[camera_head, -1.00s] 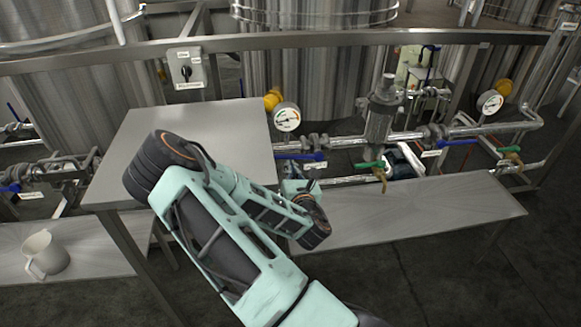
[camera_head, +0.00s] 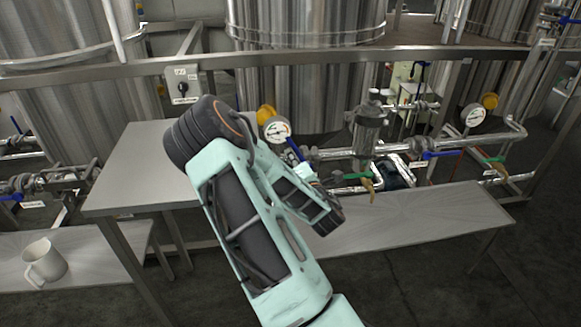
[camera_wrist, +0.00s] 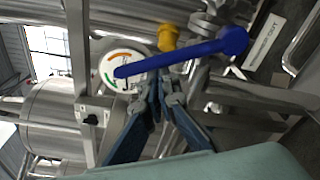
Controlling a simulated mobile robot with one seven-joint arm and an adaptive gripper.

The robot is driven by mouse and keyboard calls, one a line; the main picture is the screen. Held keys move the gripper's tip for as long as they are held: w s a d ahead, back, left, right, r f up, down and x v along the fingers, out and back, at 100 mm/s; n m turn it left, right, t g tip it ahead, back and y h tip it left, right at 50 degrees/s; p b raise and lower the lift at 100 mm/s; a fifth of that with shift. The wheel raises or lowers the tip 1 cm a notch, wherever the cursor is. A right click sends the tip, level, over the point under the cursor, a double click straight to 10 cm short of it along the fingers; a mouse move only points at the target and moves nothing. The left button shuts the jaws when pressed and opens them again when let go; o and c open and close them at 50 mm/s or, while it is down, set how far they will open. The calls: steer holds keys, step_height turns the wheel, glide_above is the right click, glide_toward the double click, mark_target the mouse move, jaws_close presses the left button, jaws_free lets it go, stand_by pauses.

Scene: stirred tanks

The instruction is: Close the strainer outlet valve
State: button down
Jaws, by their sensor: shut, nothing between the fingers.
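A valve with a blue lever handle (camera_head: 296,149) sits on the steel pipe left of the grey strainer body (camera_head: 367,128). The lever slants steeply across the pipe in the head view. In the wrist view the blue lever (camera_wrist: 185,59) spans the upper middle, its round hub end at right. A white label (camera_wrist: 264,40) stands beside the hub; its text is too small to read surely. My gripper (camera_wrist: 160,80) is shut and empty, its fingertips close to the lever's lower side; I cannot tell whether they touch. In the head view my arm hides most of the gripper.
A pressure gauge (camera_head: 277,129) with a yellow fitting (camera_head: 266,113) is close to the lever. Another blue lever (camera_head: 440,154) and a green-handled tap (camera_head: 368,180) are to the right. A grey table (camera_head: 125,165) and a white mug (camera_head: 43,263) are at left.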

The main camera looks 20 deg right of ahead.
steer(key=d+m, duration=0.1)
steer(key=d+r+m+b, duration=0.1)
steer(key=shift+s+m, duration=0.3)
steer(key=shift+s+d+r+m+t+b, duration=0.15)
steer(key=shift+d+r+m+t+b, duration=0.1)
steer(key=shift+d+m+b, duration=0.45)
steer(key=shift+s+d+r+m+t+b, duration=0.1)
steer(key=shift+d+r+m+t+b, duration=0.2)
steer(key=shift+m, duration=0.6)
steer(key=shift+d+f, duration=0.1)
